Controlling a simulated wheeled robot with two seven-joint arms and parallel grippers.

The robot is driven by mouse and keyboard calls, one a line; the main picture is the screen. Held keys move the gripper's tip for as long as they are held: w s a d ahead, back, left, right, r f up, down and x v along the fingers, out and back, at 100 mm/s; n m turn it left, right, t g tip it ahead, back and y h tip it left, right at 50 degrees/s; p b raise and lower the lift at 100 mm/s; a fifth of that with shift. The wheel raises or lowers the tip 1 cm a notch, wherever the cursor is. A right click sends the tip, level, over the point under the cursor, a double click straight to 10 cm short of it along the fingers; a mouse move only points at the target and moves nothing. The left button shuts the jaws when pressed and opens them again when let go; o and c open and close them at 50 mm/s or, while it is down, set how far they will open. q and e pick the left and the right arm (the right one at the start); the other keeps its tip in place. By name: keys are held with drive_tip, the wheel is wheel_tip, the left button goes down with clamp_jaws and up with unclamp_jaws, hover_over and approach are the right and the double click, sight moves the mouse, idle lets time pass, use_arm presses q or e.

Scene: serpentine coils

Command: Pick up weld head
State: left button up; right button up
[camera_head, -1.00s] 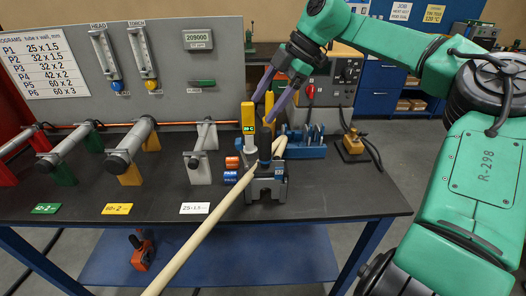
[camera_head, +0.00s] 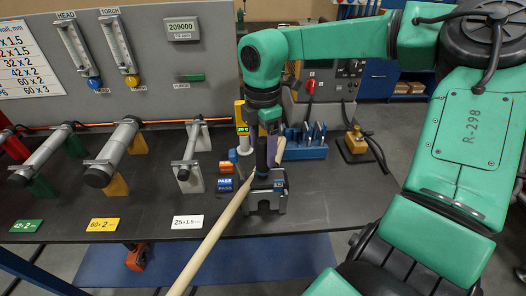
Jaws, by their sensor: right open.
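The weld head appears to be the dark blue and black upright piece (camera_head: 262,158) on a grey cradle (camera_head: 266,200) near the table's front edge. My right gripper (camera_head: 266,142) points down from above at its upper part. Its purple fingers are partly visible, open around or just beside the piece; I cannot tell which. The gripper's body hides the top of the piece. A long pale rod (camera_head: 215,235) crosses in front of it. My left gripper is not in view.
Three tubes on stands (camera_head: 112,160) line the left of the dark table, with labels before them. A blue block with tools (camera_head: 305,145) stands to the right. A yellow-topped post (camera_head: 241,115) is close behind. Bare tabletop lies front right (camera_head: 330,195).

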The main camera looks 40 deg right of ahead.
drive_tip(key=shift+s+f, duration=0.1)
drive_tip(key=shift+f, duration=0.85)
clamp_jaws()
drive_tip(key=shift+w+r, duration=0.2)
idle(0.4)
